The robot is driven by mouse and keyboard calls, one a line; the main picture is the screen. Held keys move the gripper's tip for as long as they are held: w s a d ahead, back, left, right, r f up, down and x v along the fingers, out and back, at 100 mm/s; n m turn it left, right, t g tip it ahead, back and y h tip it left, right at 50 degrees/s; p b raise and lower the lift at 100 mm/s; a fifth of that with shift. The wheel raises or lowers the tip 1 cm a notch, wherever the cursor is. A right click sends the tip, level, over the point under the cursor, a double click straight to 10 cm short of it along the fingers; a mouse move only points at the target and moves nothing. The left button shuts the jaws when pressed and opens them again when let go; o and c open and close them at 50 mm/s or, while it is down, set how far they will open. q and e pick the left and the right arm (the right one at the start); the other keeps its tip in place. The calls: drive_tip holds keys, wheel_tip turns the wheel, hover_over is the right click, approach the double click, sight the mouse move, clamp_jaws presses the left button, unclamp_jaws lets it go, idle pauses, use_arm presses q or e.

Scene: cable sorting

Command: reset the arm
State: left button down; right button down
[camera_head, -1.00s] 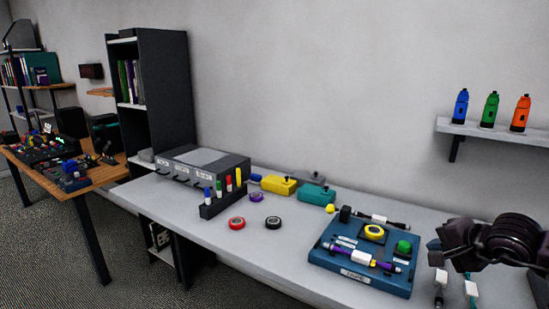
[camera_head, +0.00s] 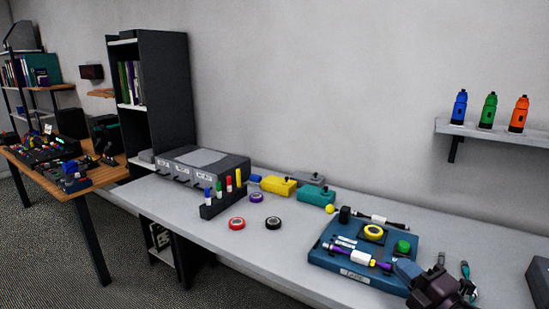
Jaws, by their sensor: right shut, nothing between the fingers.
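My right gripper (camera_head: 406,271) is at the lower right, low in the picture, over the front right corner of the blue tray. It is shut and empty. The dark wrist of my right arm hides part of the table right of the tray. The blue tray (camera_head: 325,258) holds a purple cable with a white connector (camera_head: 360,255), a yellow tape roll (camera_head: 373,232) and a green piece (camera_head: 403,247). My left gripper is not in view.
A dark cable with a white connector (camera_head: 378,219) lies behind the tray. Red (camera_head: 237,223), black (camera_head: 273,223) and purple (camera_head: 256,197) tape rolls lie left of it. A marker holder (camera_head: 213,209) stands farther left. A dark box (camera_head: 541,285) is at the right edge. Bottles stand on a wall shelf (camera_head: 490,131).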

drive_tip(key=s+f+m+g+h, duration=0.6)
drive_tip(key=s+f+m+h, duration=0.2)
drive_tip(key=s+f+m, duration=1.4)
drive_tip(key=s+f, duration=0.4)
drive_tip(key=f, duration=0.1)
drive_tip(key=shift+d+f+g, duration=0.25)
drive_tip(key=shift+f+g, duration=0.05)
drive_tip(key=shift+f, duration=0.05)
